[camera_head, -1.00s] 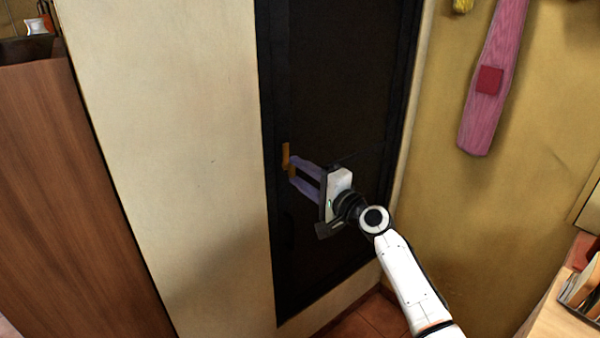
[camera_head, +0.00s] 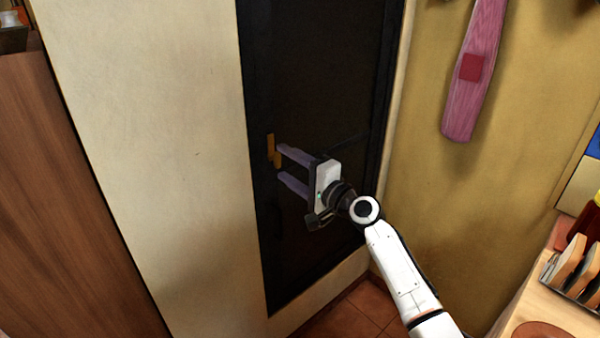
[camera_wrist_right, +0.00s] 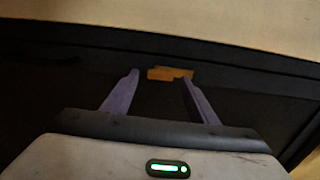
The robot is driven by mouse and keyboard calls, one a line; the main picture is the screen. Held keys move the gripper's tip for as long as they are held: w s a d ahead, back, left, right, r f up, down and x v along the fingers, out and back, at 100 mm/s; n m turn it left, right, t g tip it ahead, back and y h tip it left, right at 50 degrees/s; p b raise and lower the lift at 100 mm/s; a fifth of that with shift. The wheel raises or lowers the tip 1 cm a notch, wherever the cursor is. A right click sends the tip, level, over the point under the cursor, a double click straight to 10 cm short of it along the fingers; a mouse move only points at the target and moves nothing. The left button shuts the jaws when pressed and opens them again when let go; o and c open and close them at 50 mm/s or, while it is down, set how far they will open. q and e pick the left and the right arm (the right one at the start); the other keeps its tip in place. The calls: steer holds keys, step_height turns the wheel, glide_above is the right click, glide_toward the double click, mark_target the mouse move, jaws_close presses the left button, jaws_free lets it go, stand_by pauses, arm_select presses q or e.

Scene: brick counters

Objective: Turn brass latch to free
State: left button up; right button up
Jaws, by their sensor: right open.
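The brass latch (camera_head: 271,150) is a small yellow-orange piece on the left edge of a dark panel door (camera_head: 325,90). It also shows in the right wrist view (camera_wrist_right: 168,73), just beyond and between the fingertips. My right gripper (camera_head: 278,163) is open, with its two purple fingers pointing left at the latch. The fingers are spread apart and hold nothing. The upper fingertip is close to the latch; I cannot tell whether it touches. In the right wrist view the gripper (camera_wrist_right: 160,77) has the latch near its right finger. My left gripper is not in view.
A cream wall (camera_head: 150,130) lies left of the door, with a brown wooden panel (camera_head: 60,200) further left. A pink board (camera_head: 472,70) hangs on the yellow wall at right. A wooden counter (camera_head: 545,310) with a rack of upright pieces stands at lower right.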

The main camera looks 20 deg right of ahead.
steer(key=v, duration=0.9)
steer(key=shift+s, duration=0.2)
steer(key=s+a+f+n+g+h, duration=0.15)
steer(key=s+f+n, duration=0.25)
steer(key=s+f, duration=0.5)
steer(key=s+a+f+n+g+h, duration=0.1)
steer(key=s+a+f+n+g, duration=0.3)
steer(key=f, duration=0.9)
steer(key=s+a+f+n+g, duration=0.1)
steer(key=s+f+n, duration=0.1)
steer(key=s, duration=0.5)
steer(key=s+a+f+n+g+h, duration=0.1)
steer(key=s+f+n, duration=0.2)
steer(key=s+f, duration=0.2)
steer(key=s+a+f+n+g, duration=0.1)
steer(key=s+f+n, duration=0.2)
steer(key=s, duration=0.5)
steer(key=shift+s+f, duration=0.4)
steer(key=shift+f, duration=0.25)
steer(key=shift+a, duration=0.1)
steer(key=shift+c, duration=0.4)
